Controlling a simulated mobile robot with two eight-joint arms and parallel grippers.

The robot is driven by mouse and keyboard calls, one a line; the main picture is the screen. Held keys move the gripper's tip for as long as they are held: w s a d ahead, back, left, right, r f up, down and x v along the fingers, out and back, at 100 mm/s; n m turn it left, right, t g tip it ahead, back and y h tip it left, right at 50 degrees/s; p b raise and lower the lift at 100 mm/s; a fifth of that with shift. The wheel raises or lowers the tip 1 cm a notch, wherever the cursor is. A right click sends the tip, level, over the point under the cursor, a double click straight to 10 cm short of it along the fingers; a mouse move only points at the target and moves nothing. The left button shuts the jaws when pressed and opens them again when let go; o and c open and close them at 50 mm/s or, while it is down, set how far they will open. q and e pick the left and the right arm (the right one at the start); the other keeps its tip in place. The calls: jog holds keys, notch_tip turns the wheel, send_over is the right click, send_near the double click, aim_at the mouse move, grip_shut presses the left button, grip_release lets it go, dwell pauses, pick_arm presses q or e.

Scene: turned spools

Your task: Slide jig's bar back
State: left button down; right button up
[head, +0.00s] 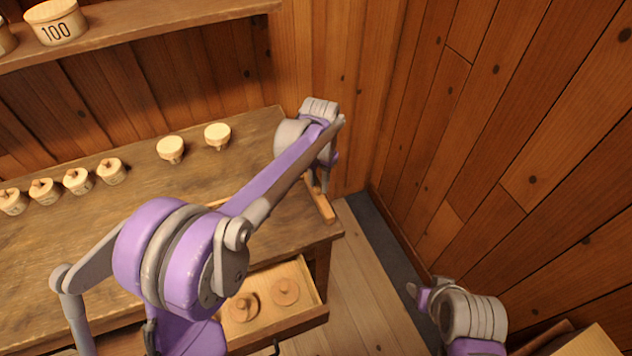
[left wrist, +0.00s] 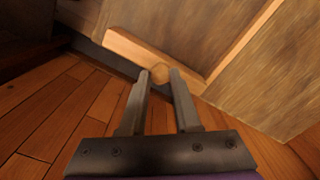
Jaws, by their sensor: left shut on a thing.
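The jig's bar (head: 321,206) is a pale wooden strip at the right end of the workbench, near its front corner. My left gripper (head: 323,187) reaches down to the bar from above.
Several turned spools (head: 77,180) stand along the bench (head: 130,220). An open drawer (head: 318,311) below holds two round wooden pieces (head: 285,291). A shelf (head: 150,30) with a tub marked 100 (head: 56,22) hangs above. A plank wall (head: 500,130) bounds the right.

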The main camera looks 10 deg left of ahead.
aim_at(320, 186)
pick_arm(q)
jog(key=c, duration=0.6)
grip_release()
jog(key=shift+w+d, duration=0.2)
jog(key=shift+d, duration=0.1)
jog(key=shift+a, duration=0.1)
jog(key=shift+s+r, duration=0.1)
jog(key=shift+r, duration=0.1)
notch_tip(320, 186, up, 10)
jog(key=shift+r, duration=0.25)
